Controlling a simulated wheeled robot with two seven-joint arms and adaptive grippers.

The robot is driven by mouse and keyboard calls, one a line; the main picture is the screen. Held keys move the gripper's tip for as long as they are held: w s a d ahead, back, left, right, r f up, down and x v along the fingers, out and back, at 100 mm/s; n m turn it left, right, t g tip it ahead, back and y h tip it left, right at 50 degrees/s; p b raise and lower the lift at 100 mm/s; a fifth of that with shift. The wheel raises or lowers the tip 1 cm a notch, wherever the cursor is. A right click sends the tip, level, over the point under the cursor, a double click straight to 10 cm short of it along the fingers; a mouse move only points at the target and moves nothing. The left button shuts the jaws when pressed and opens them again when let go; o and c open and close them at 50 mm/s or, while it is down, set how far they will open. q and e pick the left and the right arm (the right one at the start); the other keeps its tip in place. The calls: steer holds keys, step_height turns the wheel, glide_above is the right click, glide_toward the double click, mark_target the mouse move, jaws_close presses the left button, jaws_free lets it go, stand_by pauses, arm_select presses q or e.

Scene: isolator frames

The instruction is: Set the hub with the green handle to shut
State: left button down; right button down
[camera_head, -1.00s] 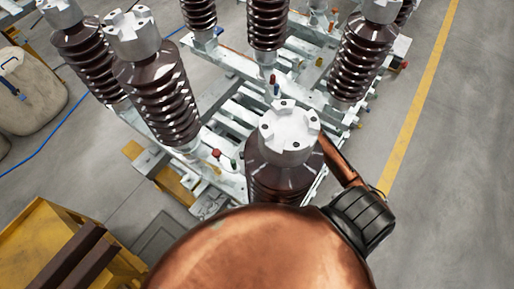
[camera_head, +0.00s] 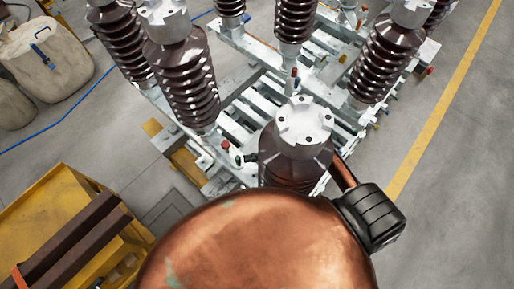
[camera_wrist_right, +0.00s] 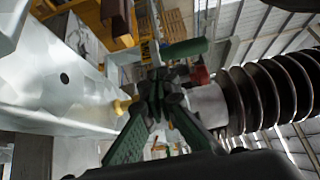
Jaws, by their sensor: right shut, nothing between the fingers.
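The green handle (camera_wrist_right: 185,49) is a short bar in the right wrist view, lying nearly level just above my right gripper's fingertips. My right gripper (camera_wrist_right: 163,86) is shut and empty, its dark green fingers meeting just below the handle; I cannot tell whether they touch it. A red handle (camera_wrist_right: 200,76) sits close to the right of the fingertips. In the head view the small green part (camera_head: 238,160) shows beside the red handle (camera_head: 225,145), left of the near insulator. The right gripper is mostly hidden there behind my copper-coloured arm. The left gripper is not in view.
Ribbed brown insulators (camera_head: 185,85) stand around the pale metal frame (camera_head: 235,125). One near insulator (camera_head: 298,145) rises close to my arm. A yellow handle (camera_wrist_right: 122,106) is left of the fingers. A yellow trolley (camera_head: 60,200) stands at lower left; the right floor is clear.

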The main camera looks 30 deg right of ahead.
steer(key=shift+s+a+r, duration=0.1)
steer(key=shift+s+a, duration=0.15)
steer(key=shift+a, duration=0.2)
steer(key=shift+w+d, duration=0.1)
steer(key=shift+d, duration=0.05)
